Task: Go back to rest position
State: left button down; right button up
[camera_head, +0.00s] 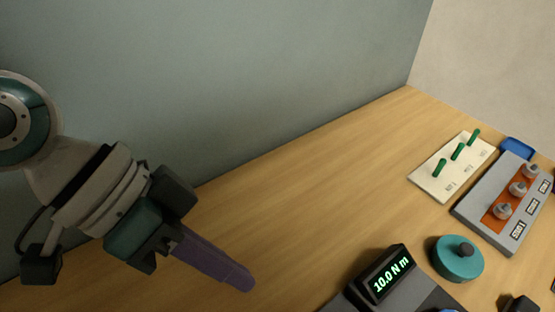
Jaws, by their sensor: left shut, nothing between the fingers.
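My left gripper (243,281) comes in from the left on its grey and teal wrist. Its long purple fingers are shut with nothing between them. They point down and to the right over the left part of the wooden table (300,180). Whether the tips touch the tabletop cannot be told. The gripper is apart from the objects at the right. My right gripper is not in view.
A white board with green pegs (427,184), a grey block with metal knobs (474,222), a blue item (517,148), a teal disc (457,267) and a display reading 10.0 N m (390,275) stand at the right. The table's middle is clear; a wall (230,80) backs it.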

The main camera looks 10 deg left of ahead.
pick_arm(q)
jog(key=shift+a+r, duration=0.4)
jog(key=shift+r, duration=0.2)
jog(key=s+d+t+p, duration=0.1)
jog(key=s+d, duration=0.2)
jog(key=s+a+r+n+t+y+p, duration=0.1)
jog(key=s+a+r+n+y, duration=0.2)
jog(key=a, duration=0.4)
jog(key=s+a+r+n+t+y+p, duration=0.1)
jog(key=s+a+n+t+y, duration=0.1)
jog(key=s+a+n+y, duration=0.3)
notch_tip(320, 180, up, 37)
jog(key=w+a+p, duration=0.1)
jog(key=w+p, duration=0.1)
jog(key=p, duration=3.5)
jog(key=shift+w+r+m+h, duration=0.15)
jog(key=shift+m+h, duration=0.25)
